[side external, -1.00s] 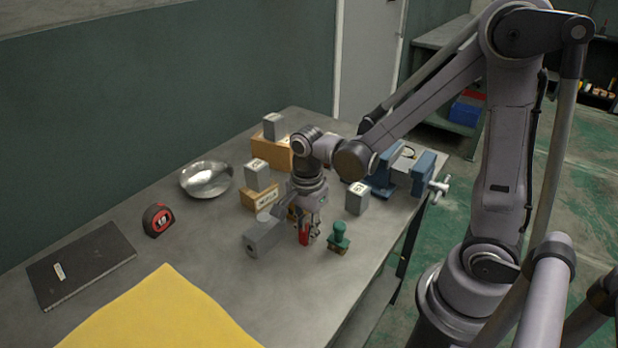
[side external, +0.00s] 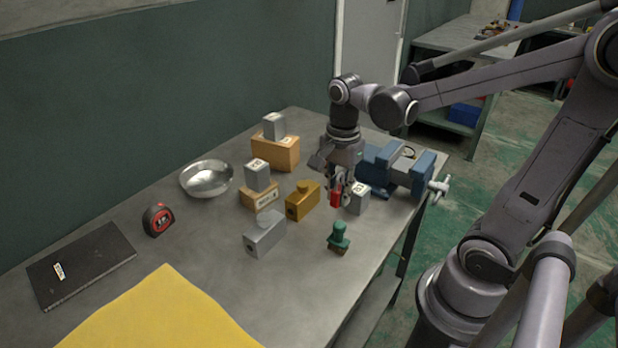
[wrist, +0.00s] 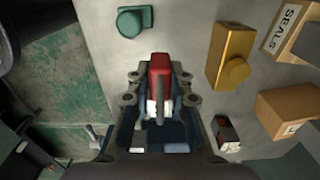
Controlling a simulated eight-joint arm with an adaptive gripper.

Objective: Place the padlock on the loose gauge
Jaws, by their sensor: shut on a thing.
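My gripper (side external: 340,196) is shut on the red padlock (side external: 335,195) and holds it above the bench, pointing down. In the wrist view the padlock (wrist: 160,72) sits between the fingers, its grey shackle toward the camera. A grey labelled block (side external: 358,199), perhaps the loose gauge, stands on the bench just right of the padlock in the side view. The padlock looks apart from it, though the depth between them is hard to judge. Two similar grey blocks sit on wooden boxes, one on the front box (side external: 258,178) and one on the rear box (side external: 274,126).
A blue vise (side external: 385,168) stands close behind my gripper. A gold block (side external: 303,202), a silver block (side external: 264,238) and a green-knobbed piece (side external: 339,238) stand in front. A metal bowl (side external: 206,180), tape measure (side external: 157,220) and yellow cloth (side external: 160,315) lie farther left.

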